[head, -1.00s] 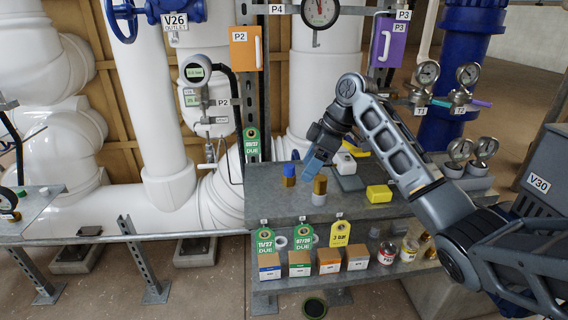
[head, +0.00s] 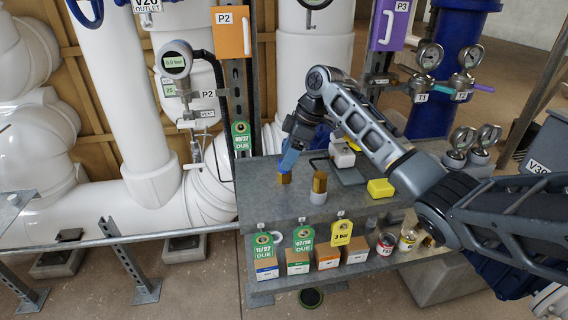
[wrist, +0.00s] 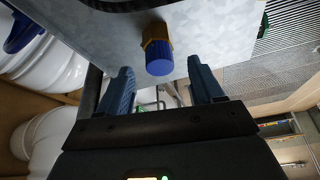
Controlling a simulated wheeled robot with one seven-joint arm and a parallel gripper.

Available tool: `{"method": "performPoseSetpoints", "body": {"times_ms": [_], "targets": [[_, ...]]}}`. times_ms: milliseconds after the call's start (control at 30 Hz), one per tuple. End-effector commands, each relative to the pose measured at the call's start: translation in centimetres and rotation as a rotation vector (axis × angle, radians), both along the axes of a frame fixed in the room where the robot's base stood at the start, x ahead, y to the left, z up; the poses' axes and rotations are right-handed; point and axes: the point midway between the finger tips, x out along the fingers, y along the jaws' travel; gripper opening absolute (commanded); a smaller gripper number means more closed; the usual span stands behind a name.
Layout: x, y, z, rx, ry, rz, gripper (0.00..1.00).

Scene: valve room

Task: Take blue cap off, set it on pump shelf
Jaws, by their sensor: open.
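The blue cap (wrist: 159,63) sits on a brass fitting (wrist: 155,35) in the wrist view. In the wrist view my gripper (wrist: 160,65) is open, one blue-grey finger on each side of the cap, with gaps visible. The cap is near the fingertips; I see no contact. I cannot tell which surface is the pump shelf.
A second brass fitting with a white base (head: 319,189) stands close to the right. A yellow block (head: 380,188) and a white device (head: 342,152) are further right. Small boxes (head: 298,261) and cans (head: 385,244) fill the lower shelf. The front left of the top is clear.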

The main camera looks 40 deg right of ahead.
Motion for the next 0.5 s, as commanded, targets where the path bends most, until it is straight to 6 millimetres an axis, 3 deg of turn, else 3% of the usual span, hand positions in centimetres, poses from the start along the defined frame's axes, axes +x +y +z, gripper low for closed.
{"method": "performPoseSetpoints", "body": {"times_ms": [167,400,500], "targets": [[0.4,0.4,-1.6,0.0,0.001,0.0,0.66],[0.5,0.5,-1.8,-0.001,0.0,0.001,0.66],[0.5,0.5,-1.8,-0.001,0.001,0.0,0.58]]}}
